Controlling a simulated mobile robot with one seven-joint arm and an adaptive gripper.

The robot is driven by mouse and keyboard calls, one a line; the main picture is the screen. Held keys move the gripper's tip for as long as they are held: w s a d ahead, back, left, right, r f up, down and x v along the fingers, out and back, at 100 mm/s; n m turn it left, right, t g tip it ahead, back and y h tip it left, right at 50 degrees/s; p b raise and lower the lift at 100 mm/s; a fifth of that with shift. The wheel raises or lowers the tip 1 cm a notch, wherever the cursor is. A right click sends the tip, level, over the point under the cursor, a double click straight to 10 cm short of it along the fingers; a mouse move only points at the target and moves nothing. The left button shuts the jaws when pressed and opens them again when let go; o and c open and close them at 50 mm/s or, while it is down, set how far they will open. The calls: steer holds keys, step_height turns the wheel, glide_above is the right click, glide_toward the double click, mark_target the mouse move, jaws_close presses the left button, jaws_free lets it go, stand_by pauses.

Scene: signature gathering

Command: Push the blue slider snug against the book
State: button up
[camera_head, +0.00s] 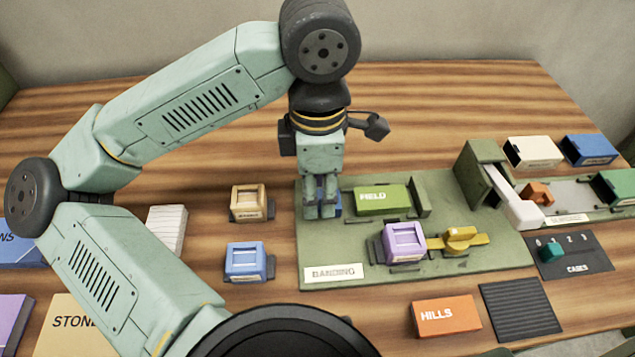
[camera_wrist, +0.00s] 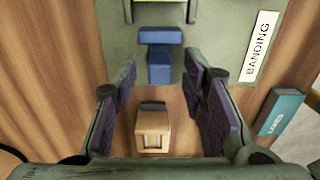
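The blue slider (camera_wrist: 160,62) is a T-shaped block on the green board (camera_head: 315,245), with its wide bar toward the book. The book is green and marked FIELD (camera_head: 382,199); its edge shows at the top of the wrist view (camera_wrist: 160,4). A gap of bare board shows between bar and book in the wrist view. My gripper (camera_head: 321,212) points down at the board's left end and hides most of the slider in the head view. In the wrist view its fingers (camera_wrist: 160,80) are apart, one on each side of the slider's stem.
A tan wooden block (camera_head: 249,202) and a blue block (camera_head: 246,262) stand left of the board. A purple block (camera_head: 404,243) and a yellow knob (camera_head: 460,239) sit on the board's front side. An orange HILLS box (camera_head: 446,316) lies in front.

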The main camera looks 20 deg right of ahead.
steer(key=shift+c, duration=0.4)
jaws_close()
stand_by(0.5)
